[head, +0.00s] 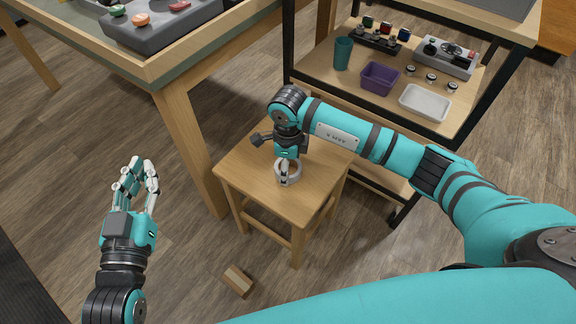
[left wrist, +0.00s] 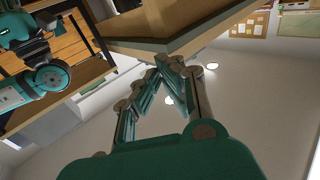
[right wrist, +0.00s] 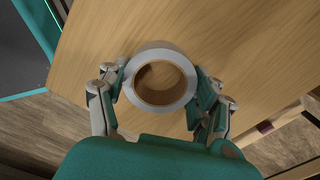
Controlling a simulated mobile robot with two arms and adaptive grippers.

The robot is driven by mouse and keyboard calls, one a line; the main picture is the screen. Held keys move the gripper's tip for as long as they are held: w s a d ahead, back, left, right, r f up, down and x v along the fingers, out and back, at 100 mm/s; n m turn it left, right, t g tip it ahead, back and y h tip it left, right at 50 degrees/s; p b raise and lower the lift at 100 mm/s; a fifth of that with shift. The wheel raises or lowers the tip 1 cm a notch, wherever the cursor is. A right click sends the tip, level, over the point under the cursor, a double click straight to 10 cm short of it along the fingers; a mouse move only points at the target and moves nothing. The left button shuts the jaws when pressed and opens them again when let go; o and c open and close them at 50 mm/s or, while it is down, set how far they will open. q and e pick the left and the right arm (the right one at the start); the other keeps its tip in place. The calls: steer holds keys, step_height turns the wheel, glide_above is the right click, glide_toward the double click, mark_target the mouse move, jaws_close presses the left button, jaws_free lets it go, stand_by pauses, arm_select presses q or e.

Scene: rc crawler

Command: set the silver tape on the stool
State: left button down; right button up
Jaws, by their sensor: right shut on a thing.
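The silver tape (head: 296,171) is a ring-shaped roll at the wooden stool's (head: 255,180) top. In the right wrist view the tape (right wrist: 160,53) appears flat over the wooden surface (right wrist: 240,45). My right gripper (right wrist: 160,95) has its fingers against both sides of the roll and is shut on it; in the head view the right gripper (head: 288,170) points down over the stool. I cannot tell whether the tape touches the seat.
A workbench (head: 165,75) stands behind and left of the stool. A shelf cart (head: 330,85) at the back right holds a teal cup (head: 343,53), a purple bin (head: 379,78) and a white tray (head: 425,102). A wooden block (head: 238,281) lies on the floor.

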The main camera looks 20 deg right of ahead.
steer(key=shift+f, duration=0.1)
steer(key=o, duration=1.2)
arm_select(q)
steer(key=shift+r, duration=0.3)
